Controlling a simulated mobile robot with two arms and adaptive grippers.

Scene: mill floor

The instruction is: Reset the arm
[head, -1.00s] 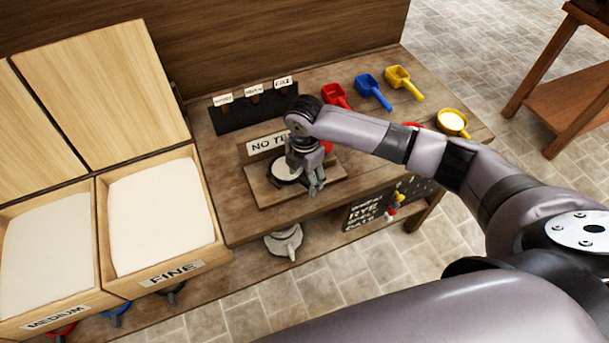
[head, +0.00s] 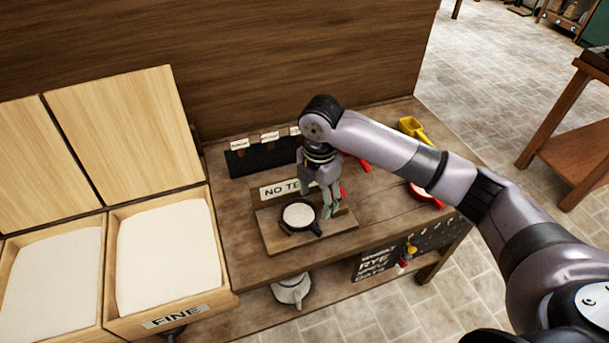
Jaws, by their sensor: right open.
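My right arm reaches in from the right over the wooden bench, and its right gripper (head: 332,207) points down. The gripper is open and empty, just right of a small dark pan (head: 301,230) holding white flour-like powder. The pan rests on a wooden board (head: 273,239) in front of a sign (head: 284,189) reading "NO TE...", partly hidden by the gripper. I cannot tell whether the gripper touches the pan. My left gripper is not in view.
Flour bins (head: 166,312) with raised wooden lids stand at left. A yellow scoop (head: 413,129) and a red scoop with white contents (head: 424,196) lie on the bench (head: 384,223), partly behind my arm. A whitish pot-like object (head: 292,289) sits on the lower shelf.

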